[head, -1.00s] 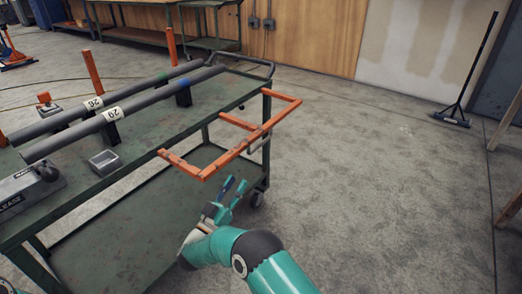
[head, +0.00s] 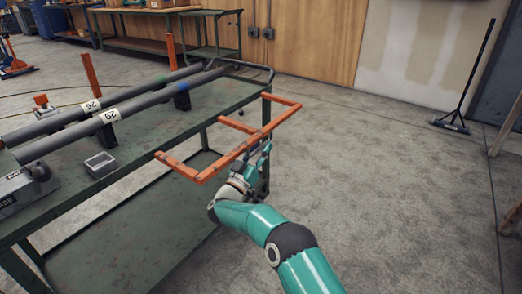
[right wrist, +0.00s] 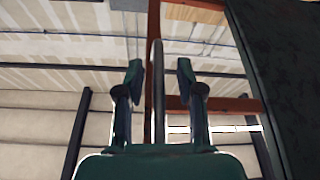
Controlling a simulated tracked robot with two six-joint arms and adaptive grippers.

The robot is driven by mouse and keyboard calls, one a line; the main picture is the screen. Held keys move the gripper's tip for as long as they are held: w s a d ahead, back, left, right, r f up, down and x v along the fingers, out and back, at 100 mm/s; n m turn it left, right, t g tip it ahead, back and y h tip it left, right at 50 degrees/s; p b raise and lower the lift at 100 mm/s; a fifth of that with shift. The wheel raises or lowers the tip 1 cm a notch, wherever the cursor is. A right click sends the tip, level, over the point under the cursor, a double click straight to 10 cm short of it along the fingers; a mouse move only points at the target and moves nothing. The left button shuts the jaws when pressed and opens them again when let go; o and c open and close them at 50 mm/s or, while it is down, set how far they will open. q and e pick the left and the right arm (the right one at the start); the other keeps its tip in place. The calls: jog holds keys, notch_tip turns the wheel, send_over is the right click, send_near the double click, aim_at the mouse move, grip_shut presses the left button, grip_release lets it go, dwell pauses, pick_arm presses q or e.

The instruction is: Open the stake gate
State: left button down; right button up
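The stake gate is an orange frame (head: 230,157) that sticks out level from the right side of the green cart. My right gripper (head: 259,160) is just below and beside the gate's outer bar, its fingers pointing up and away. In the right wrist view, the two fingers (right wrist: 160,73) are apart. A thin grey rod (right wrist: 158,105) stands upright between them, with a gap on both sides. Orange gate bars (right wrist: 220,104) show behind. In the head view the rod is largely hidden by the gripper and the gate. My left gripper is out of view.
Two grey pipes (head: 152,97) lie along the cart top (head: 208,103) on supports, with orange stakes (head: 90,70) beside them. A small grey tray (head: 101,163) and a grey box (head: 22,188) sit nearer.

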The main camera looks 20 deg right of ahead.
aim_at(261, 132)
grip_shut()
jog(key=shift+d, duration=0.2)
jog(key=shift+a, duration=0.2)
jog(key=r+n+p, duration=0.2)
jog(key=r+n+t+y+p, duration=0.1)
jog(key=r+n+p, duration=0.1)
jog(key=r+n+y+p, duration=0.1)
jog(key=r+p, duration=0.1)
jog(key=p, duration=0.1)
jog(key=shift+s+d+r+n+t, duration=0.2)
jog(key=shift+s+r+n+t, duration=0.1)
jog(key=shift+s+n+t, duration=0.1)
jog(key=shift+r+n+y+p, duration=0.3)
jog(key=shift+y+p, duration=0.05)
jog(key=shift+y, duration=0.05)
jog(key=shift+w+a+r, duration=0.15)
jog(key=shift+a+r, duration=0.05)
jog(key=shift+r, duration=0.5)
